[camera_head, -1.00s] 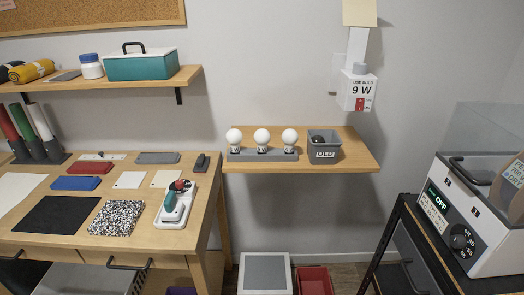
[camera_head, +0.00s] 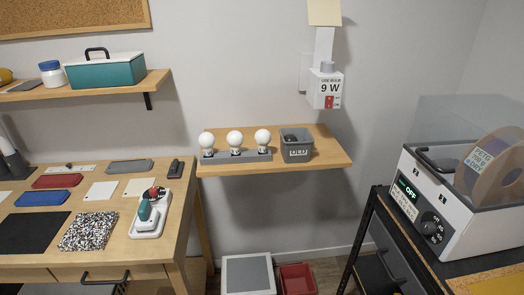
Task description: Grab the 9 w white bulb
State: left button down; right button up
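Three white bulbs stand upright in a row in a grey holder (camera_head: 238,156) on the small wooden wall shelf (camera_head: 325,160). They are the left bulb (camera_head: 206,140), the middle bulb (camera_head: 234,138) and the right bulb (camera_head: 263,137). The dark labels at their bases are too small to read. A wall fixture (camera_head: 327,88) above the shelf is marked "USE BULB 9 W" and has a red switch. A grey bin (camera_head: 297,148) marked "OLD" stands to the right of the holder, with something dark inside. Neither of my grippers shows in the view.
A wooden workbench (camera_head: 175,215) with mats and a teal-red tool stands at left. A teal box (camera_head: 107,70) sits on the upper shelf. A white machine (camera_head: 440,235) with a spool is on a dark cart at right. A red bin (camera_head: 297,279) is on the floor below.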

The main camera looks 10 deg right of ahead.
aim_at(235, 139)
jog(key=k, duration=0.6)
jog(key=u, duration=0.85)
jog(key=i, duration=1.7)
jog(key=z, duration=0.75)
